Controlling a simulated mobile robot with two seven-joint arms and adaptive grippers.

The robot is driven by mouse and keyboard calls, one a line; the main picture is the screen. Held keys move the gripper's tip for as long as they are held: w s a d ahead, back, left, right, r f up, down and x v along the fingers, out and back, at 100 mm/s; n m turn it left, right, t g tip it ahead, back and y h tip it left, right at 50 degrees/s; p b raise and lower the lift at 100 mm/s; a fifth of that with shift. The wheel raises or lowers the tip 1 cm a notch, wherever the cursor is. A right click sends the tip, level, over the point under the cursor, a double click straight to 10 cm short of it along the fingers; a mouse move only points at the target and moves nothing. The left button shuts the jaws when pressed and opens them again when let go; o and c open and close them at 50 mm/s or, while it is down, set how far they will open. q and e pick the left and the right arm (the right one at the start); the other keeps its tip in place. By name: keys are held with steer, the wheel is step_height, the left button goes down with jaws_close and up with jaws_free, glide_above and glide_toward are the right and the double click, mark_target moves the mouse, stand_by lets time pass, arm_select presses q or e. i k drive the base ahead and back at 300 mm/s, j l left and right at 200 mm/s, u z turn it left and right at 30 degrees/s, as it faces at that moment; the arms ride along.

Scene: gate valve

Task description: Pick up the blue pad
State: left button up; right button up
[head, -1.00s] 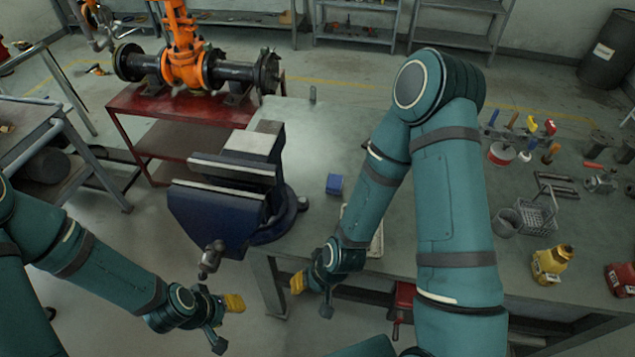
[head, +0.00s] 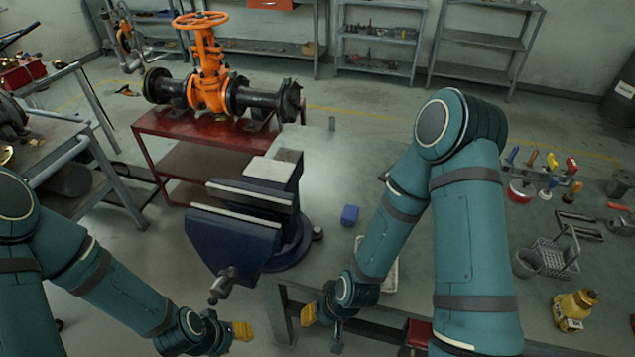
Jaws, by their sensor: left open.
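The blue pad (head: 350,215) is a small blue block lying on the grey workbench (head: 340,165), just right of the vise. My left gripper (head: 240,331) is open and empty at the lower left, in front of the bench and below the vise, well apart from the pad. My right gripper (head: 318,318) is near the bench's front edge, below the pad and apart from it. Its yellow fingertips show partly, and I cannot tell how far they are open.
A large dark blue vise (head: 240,225) stands at the bench's left corner, left of the pad. A light tray (head: 390,272) lies partly behind my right arm. An orange gate valve (head: 208,85) sits on a red stand (head: 170,125). Tools and a yellow bottle (head: 573,309) stand at right.

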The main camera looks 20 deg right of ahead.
mark_target(349, 216)
steer(key=k+l+u, duration=0.15)
steer(key=u, duration=0.2)
steer(key=k+l+u, duration=0.15)
steer(key=l+u, duration=0.2)
steer(key=k+l+u, duration=0.1)
steer(key=u, duration=0.25)
steer(key=i+l, duration=0.1)
steer(key=l, duration=0.15)
